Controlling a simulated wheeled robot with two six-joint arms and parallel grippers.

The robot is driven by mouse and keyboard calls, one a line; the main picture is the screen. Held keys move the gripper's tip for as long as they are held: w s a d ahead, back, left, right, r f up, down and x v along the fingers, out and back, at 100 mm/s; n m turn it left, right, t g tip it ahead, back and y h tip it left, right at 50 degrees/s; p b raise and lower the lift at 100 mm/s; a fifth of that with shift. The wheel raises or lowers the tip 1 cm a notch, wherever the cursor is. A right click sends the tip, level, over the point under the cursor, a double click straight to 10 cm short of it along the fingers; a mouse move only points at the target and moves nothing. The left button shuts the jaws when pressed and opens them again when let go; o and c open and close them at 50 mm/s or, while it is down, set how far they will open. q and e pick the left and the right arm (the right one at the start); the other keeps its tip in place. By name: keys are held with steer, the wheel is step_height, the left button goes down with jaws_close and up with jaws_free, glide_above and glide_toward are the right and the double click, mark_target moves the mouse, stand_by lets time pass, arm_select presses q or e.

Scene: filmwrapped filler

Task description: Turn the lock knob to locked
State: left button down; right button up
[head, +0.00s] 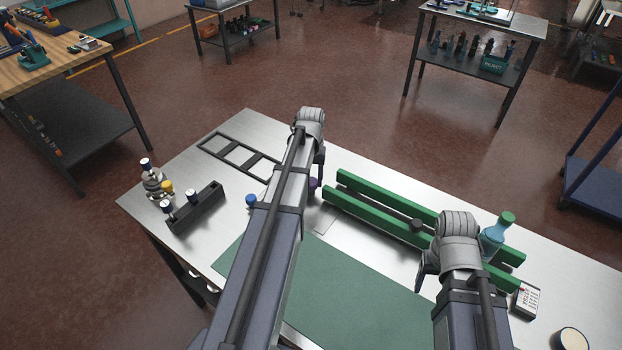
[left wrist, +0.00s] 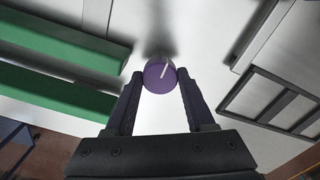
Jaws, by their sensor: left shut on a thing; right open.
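A purple round knob (left wrist: 160,76) with a white pointer line stands on the pale metal surface in the left wrist view. The line runs toward the top of that picture, leaning slightly right. My left gripper (left wrist: 160,84) is shut on the knob, with one finger on each side. In the head view only a sliver of the purple knob (head: 313,183) shows beside my left gripper (head: 318,182); my arm hides the rest. My right gripper (head: 424,280) is open over the right part of the table. No lock marking is readable.
Two green rails (head: 385,203) lie right of the knob. A teal bottle (head: 493,241), a card (head: 527,299) and a round dish (head: 572,340) are further right. A black frame (head: 240,159), a blue round item (head: 251,200) and a vial rack (head: 208,208) are left. A green mat (head: 355,300) lies in front.

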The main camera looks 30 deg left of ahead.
mark_target(311, 181)
stand_by(0.3)
arm_select(q)
steer(key=shift+c, duration=1.3)
jaws_free()
step_height(311, 181, up, 8)
steer(key=p, duration=0.8)
steer(key=shift+f, duration=0.1)
arm_select(e)
step_height(311, 181, up, 8)
steer(key=shift+f, duration=0.1)
